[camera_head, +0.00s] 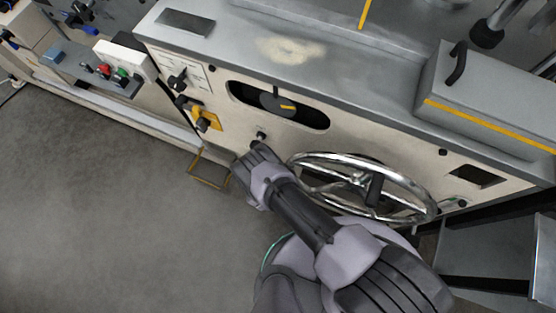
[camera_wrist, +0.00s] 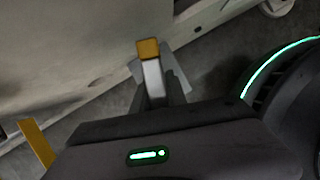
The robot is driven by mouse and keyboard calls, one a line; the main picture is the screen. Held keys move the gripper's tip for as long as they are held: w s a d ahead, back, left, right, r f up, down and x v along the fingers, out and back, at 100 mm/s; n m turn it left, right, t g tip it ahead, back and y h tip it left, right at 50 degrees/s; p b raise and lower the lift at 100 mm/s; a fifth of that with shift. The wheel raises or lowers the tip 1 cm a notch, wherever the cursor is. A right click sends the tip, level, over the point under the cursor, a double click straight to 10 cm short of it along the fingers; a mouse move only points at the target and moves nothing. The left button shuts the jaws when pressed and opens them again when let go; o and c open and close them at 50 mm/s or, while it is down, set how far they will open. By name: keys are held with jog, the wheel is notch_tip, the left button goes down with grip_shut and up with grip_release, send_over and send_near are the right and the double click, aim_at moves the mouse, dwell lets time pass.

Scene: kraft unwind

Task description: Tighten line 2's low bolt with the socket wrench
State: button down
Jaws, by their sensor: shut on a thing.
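My gripper (camera_head: 243,172) is low in front of the cream machine panel, left of the handwheel. In the wrist view my gripper (camera_wrist: 160,82) is shut on a pale bar with a yellow-orange end (camera_wrist: 148,49). I cannot tell for sure that this is the socket wrench; most of it is hidden by the fingers. I cannot make out the low bolt in either view. A small dark knob (camera_head: 261,136) sticks out of the panel just above the gripper.
A chrome handwheel (camera_head: 328,156) stands out from the panel close right of the gripper. A yellow-brown loop (camera_head: 206,183) hangs low to its left. A yellow switch (camera_head: 205,120) is on the panel above that loop. The grey floor (camera_head: 110,220) at left is clear.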

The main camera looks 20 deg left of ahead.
jog(key=shift+m, duration=0.6)
jog(key=shift+h, duration=0.3)
jog(key=shift+s+d+m+g+h, duration=0.15)
jog(key=shift+m+g+h, duration=0.2)
jog(key=shift+m, duration=0.85)
jog(key=shift+f+m+g+h, duration=0.1)
jog(key=shift+m+g+h, duration=0.2)
jog(key=shift+m, duration=0.8)
jog(key=shift+s+d+m+g+h, duration=0.1)
jog(key=shift+m+g+h, duration=0.25)
jog(key=shift+m, duration=0.8)
jog(key=shift+s+d+m+g+h, duration=0.15)
jog(key=shift+m+g, duration=0.25)
jog(key=shift+m, duration=0.75)
jog(key=shift+a, duration=0.1)
